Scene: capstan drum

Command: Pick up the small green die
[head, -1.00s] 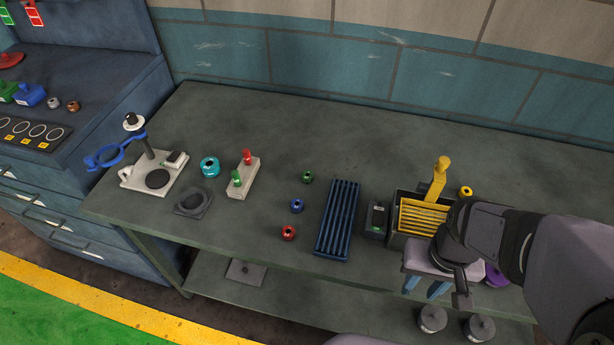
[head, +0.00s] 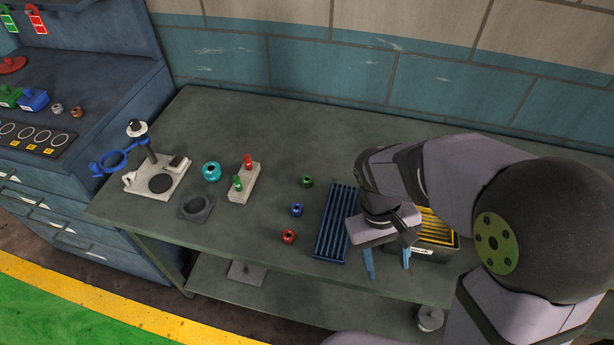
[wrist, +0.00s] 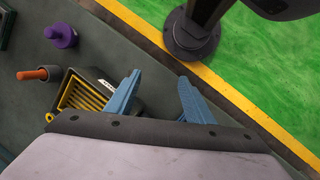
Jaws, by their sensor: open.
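The small green die (head: 307,181) is a dark green ring-like piece on the grey bench, the farthest back in a column with a blue one (head: 297,209) and a red one (head: 289,237). My gripper (head: 387,272) has blue fingers, spread apart with nothing between them. It hangs over the front right of the bench, to the right of the die and nearer the front edge. In the wrist view my gripper (wrist: 157,82) is also open and empty, with the floor beyond it. The green die is not in the wrist view.
A dark blue slotted rack (head: 337,222) lies between the die and my gripper. A bin with yellow slats (head: 437,232) is partly hidden behind my arm. Left of the die stand a cream block with red and green knobs (head: 244,185) and a teal ring (head: 211,172).

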